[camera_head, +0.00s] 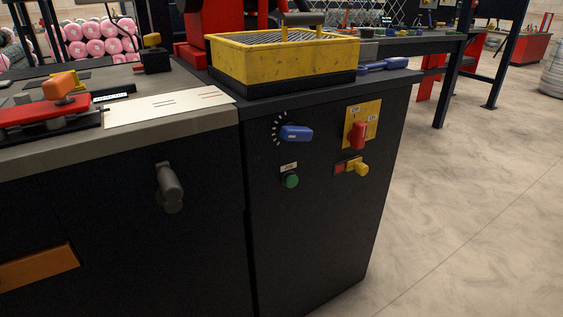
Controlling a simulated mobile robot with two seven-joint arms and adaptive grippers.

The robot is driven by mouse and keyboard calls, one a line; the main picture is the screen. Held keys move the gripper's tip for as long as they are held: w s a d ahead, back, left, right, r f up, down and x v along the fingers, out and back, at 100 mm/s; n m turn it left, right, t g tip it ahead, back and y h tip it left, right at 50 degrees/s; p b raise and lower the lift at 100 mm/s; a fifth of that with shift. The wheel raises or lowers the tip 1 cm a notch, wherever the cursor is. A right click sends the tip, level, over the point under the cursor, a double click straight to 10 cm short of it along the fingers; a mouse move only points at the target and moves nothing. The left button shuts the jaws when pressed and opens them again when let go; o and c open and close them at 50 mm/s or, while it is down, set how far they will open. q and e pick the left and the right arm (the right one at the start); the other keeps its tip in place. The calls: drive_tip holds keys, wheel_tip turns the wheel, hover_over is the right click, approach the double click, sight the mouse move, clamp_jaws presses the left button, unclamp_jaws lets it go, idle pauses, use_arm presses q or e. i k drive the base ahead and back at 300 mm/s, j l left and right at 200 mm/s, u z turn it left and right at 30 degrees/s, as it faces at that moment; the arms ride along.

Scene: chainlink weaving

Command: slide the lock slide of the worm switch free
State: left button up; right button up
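A yellow switch plate (374,112) with ON and OFF labels is on the front of the dark cabinet. A red switch lever (358,135) sticks out of its lower left part. Just below is a small slide with a yellow knob (361,169), which looks like the lock slide. A red patch (340,169) shows to the left of the knob. The knob is at the right of its short track, close under the red lever. Neither of my grippers is in view.
Left of the switch on the dark cabinet (310,240) are a blue rotary knob (297,133) and a green button (291,181). A grey handle (170,188) sticks out farther left. A yellow tray (283,58) stands on top. The floor (470,220) to the right is clear.

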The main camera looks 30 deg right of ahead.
sight(361, 168)
drive_tip(key=z, duration=1.3)
drive_tip(key=k+l+z, duration=0.25)
drive_tip(key=i, duration=0.1)
